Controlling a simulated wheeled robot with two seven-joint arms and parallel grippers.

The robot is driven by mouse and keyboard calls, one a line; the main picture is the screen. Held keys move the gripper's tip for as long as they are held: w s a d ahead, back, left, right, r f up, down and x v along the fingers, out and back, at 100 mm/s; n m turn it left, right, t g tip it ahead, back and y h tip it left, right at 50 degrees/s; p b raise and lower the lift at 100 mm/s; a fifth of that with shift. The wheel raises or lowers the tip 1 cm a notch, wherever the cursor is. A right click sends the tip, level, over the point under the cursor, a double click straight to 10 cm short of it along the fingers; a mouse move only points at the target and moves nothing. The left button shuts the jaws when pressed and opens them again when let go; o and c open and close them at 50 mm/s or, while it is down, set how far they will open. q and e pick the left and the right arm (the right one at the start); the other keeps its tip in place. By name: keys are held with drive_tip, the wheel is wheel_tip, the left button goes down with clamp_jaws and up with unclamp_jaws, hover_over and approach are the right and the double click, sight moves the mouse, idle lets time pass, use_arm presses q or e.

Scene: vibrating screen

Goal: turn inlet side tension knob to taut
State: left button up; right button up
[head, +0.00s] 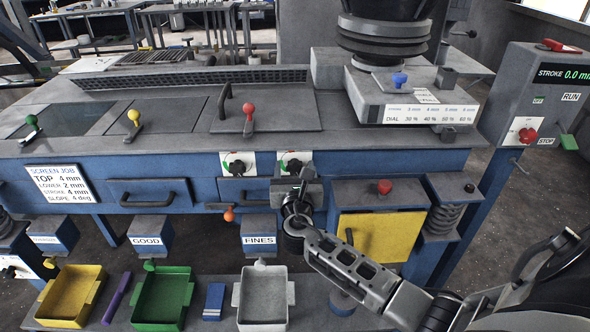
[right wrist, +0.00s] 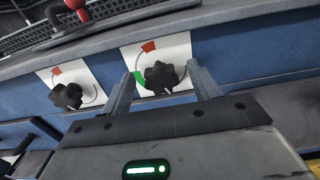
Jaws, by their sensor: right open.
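Two black lobed knobs on white plates are on the blue front panel of the screen. The left knob (head: 238,167) also shows in the right wrist view (right wrist: 67,95). The right knob (head: 295,166) lies between the fingertips of my right gripper in the right wrist view (right wrist: 160,74). That gripper (head: 297,182) is open, with one finger on each side of this knob; I cannot tell whether they touch it. The right plate (right wrist: 177,50) has a red and a green mark. No readable label tells which knob is the inlet side. My left gripper is not in view.
Below the knobs are a drawer handle (head: 223,206) and an orange knob (head: 229,214). Yellow (head: 48,319), green (head: 134,318) and grey (head: 240,314) trays stand below. Levers rise from the top.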

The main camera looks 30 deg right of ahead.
drive_tip(key=c, duration=1)
drive_tip(key=shift+o, duration=0.2)
drive_tip(key=shift+m, duration=0.3)
